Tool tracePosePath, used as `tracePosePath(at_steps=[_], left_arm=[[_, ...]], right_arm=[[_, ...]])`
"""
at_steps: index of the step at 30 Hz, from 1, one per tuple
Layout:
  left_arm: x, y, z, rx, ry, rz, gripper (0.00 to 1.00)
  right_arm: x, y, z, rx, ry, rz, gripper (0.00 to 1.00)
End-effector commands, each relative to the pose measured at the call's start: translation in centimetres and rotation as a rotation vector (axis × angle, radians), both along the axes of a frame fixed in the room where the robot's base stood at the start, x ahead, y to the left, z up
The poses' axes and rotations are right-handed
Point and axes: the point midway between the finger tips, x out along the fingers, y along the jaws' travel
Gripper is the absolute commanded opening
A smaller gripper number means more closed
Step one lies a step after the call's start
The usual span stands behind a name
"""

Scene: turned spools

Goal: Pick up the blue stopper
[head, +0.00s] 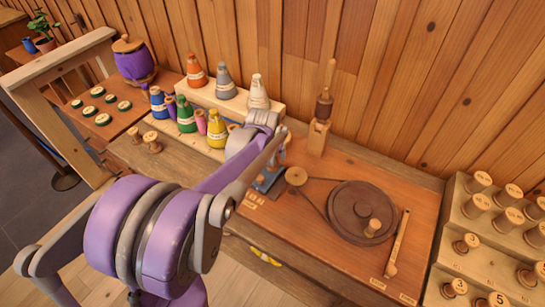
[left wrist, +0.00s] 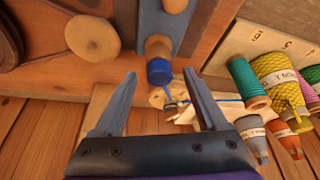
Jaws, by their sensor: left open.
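My left gripper (left wrist: 160,76) is open in the left wrist view, its two fingers apart. A small blue piece (left wrist: 159,72) with a pale wooden part on it shows between and just beyond the fingertips; it looks like the blue stopper. I see no contact with the fingers. A blue plate (left wrist: 152,28) with a wooden knob lies beside it. In the head view my left arm reaches across to the winding board's left end, where a blue fitting (head: 268,181) is partly covered by the arm. The stopper cannot be told apart there. My right gripper is not in view.
Several thread cones, one of them green (head: 186,117), stand on a stepped wooden rack left of my arm. A dark wheel (head: 355,210) lies on the winding board (head: 300,250). A wooden post (head: 319,137) stands behind. Stepped shelves of spools (head: 470,222) are at the right.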

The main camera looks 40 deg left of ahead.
Motion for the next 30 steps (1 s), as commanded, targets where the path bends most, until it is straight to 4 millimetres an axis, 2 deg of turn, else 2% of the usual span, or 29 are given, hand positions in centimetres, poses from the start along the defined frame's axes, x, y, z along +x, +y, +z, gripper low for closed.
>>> tracePosePath(at_steps=[4,16,17,26,30], left_arm=[[0.0,0.0,0.0,0.000,0.000,0.000,0.74],[0.0,0.0,0.1,0.000,0.000,0.000,0.02],[0.0,0.0,0.1,0.000,0.000,0.000,0.00],[0.0,0.0,0.2,0.000,0.000,0.000,0.00],[0.0,0.0,1.8,0.000,0.000,0.000,0.00]], right_arm=[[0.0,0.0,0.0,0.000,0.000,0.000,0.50],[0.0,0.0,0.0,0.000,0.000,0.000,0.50],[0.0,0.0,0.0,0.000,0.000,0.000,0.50],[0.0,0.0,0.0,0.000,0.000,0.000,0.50],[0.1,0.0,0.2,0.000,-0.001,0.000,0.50]])
